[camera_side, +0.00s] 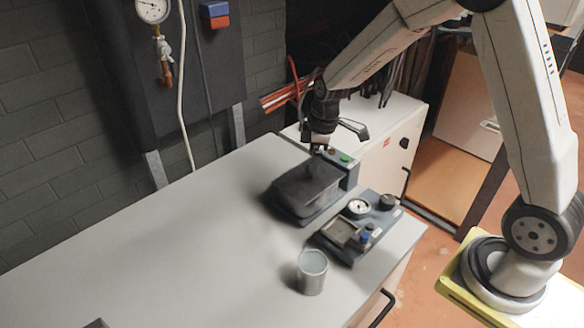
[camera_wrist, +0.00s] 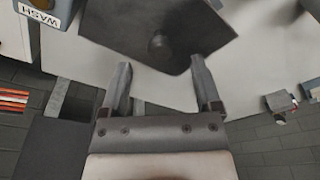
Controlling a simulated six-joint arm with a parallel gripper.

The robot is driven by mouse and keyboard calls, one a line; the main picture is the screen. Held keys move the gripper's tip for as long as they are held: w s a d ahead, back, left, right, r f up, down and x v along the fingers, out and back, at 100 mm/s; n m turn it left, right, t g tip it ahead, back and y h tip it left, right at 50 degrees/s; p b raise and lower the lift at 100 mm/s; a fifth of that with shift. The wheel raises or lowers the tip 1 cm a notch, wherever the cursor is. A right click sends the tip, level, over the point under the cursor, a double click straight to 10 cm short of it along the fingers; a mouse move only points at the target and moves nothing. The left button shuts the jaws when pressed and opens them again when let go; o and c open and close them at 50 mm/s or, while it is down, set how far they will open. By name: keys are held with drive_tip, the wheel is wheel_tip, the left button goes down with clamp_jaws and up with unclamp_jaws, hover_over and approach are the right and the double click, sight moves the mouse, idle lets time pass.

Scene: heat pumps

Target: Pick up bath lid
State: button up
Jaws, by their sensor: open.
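The bath lid (camera_side: 305,188) is a dark, flat, roughly square cover lying on the bath on the grey worktop.
A grey cup (camera_side: 312,274) stands on the worktop (camera_side: 170,240) in front of the bath. A dark unit with dials (camera_side: 358,209) sits to the right of the bath. A labelled WASH box (camera_wrist: 42,14) shows in the wrist view.

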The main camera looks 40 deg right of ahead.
sight(310, 175)
drive_tip(key=shift+w+a+f, duration=0.15)
drive_tip(key=shift+f, duration=0.9)
drive_tip(key=shift+w+a+f, duration=0.15)
drive_tip(key=shift+f, duration=0.9)
drive_tip(key=shift+c, duration=0.2)
clamp_jaws()
